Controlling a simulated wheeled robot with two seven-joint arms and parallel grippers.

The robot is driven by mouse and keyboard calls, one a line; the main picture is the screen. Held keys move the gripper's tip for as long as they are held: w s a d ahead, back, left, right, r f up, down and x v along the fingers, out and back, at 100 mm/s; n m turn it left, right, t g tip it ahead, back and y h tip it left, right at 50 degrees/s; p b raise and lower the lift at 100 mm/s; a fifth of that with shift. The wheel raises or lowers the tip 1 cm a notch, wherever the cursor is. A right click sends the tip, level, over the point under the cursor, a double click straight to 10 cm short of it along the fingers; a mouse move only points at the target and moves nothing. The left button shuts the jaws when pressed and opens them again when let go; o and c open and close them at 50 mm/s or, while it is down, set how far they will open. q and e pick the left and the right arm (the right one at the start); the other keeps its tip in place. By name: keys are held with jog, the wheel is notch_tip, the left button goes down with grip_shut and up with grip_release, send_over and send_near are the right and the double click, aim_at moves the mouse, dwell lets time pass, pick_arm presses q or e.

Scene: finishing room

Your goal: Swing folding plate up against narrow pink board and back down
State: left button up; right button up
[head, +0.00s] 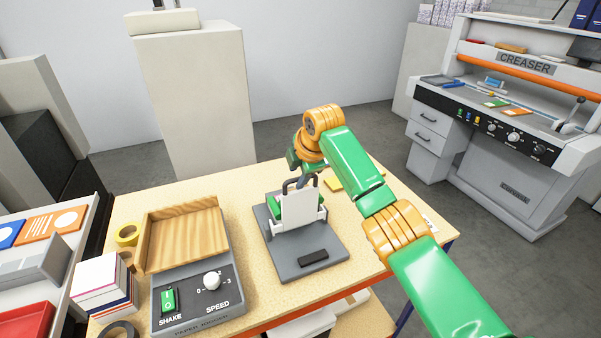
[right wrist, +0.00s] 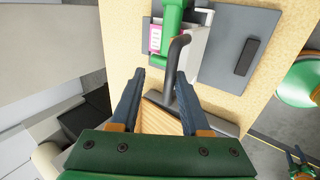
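The folding device stands on a dark grey base (head: 330,248) on the table. Its pale plate (head: 300,212) stands roughly upright in the head view. A dark bent handle (right wrist: 180,58) rises at the plate; it also shows at the plate's top in the head view (head: 300,183). A narrow pink-striped board (right wrist: 155,38) shows beside a green part (right wrist: 172,16) in the right wrist view. My right gripper (right wrist: 171,84) is open, with the handle's lower part between its fingers in the picture; contact cannot be told. A small gripper-like shape, perhaps my left gripper (right wrist: 300,158), shows at the lower right.
A paper jogger with a wooden tray (head: 187,240) stands left of the device. Stacked paper (head: 102,280) and a yellow tape roll (head: 128,234) are farther left. A yellow pad (head: 345,181) lies behind the device. A creaser machine (head: 505,110) stands beyond at right.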

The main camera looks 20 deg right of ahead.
jog(key=b+v, duration=0.2)
jog(key=v, duration=0.4)
jog(key=shift+s, duration=0.35)
jog(key=shift+w, duration=0.1)
jog(key=shift+c, duration=0.2)
